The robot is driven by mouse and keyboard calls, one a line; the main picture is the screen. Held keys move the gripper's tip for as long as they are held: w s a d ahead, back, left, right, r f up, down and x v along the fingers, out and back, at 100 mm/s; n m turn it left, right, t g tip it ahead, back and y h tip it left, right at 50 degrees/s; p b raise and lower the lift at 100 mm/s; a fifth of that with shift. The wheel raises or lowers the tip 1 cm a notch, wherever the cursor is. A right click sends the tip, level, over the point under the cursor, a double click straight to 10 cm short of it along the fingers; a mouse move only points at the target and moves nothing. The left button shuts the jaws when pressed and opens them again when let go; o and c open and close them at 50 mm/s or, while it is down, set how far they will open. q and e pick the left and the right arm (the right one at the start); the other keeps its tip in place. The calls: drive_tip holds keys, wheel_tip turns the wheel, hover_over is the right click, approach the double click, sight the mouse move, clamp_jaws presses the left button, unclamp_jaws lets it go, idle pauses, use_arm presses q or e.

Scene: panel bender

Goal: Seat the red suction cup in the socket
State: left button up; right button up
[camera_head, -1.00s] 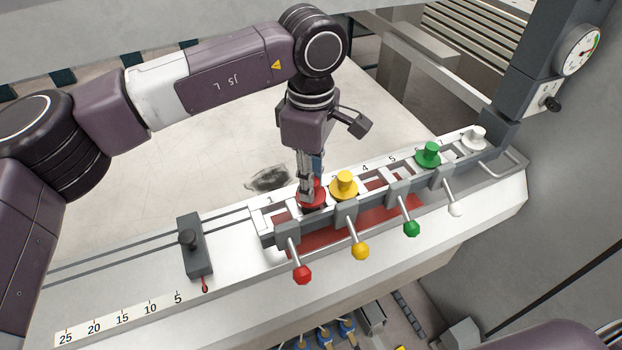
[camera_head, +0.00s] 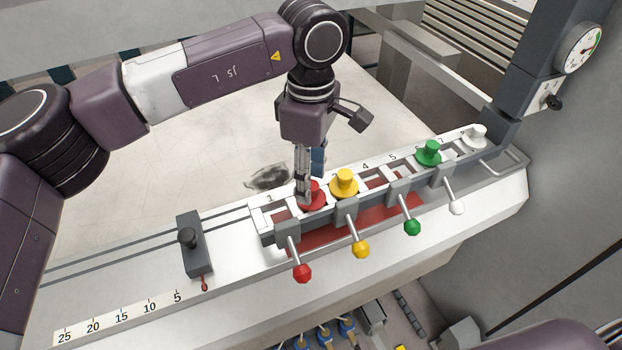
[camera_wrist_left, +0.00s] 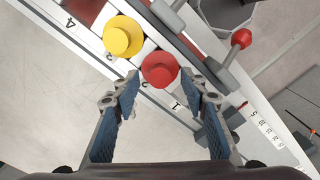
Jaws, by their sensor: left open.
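The red suction cup (camera_head: 314,194) sits in the socket rail (camera_head: 266,222), between the number 1 slot and the yellow cup; how deep it sits I cannot tell. In the left wrist view the red cup (camera_wrist_left: 160,70) shows its round top just beyond my fingertips, with no finger touching it. My left gripper (camera_head: 304,198) is over the red cup, and in the wrist view (camera_wrist_left: 168,88) its two fingers stand wide apart and empty. In the head view the fingers hide part of the cup. My right gripper is not in view.
The yellow cup (camera_head: 344,183) stands right beside the red one. A green cup (camera_head: 429,152) and a white cup (camera_head: 475,136) stand farther right. Levers with coloured knobs, such as the red knob (camera_head: 302,273), stick out in front. A dark stop block (camera_head: 194,245) is left on the ruler.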

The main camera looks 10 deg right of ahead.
use_arm(q)
wheel_tip(320, 180, up, 11)
idle(0.3)
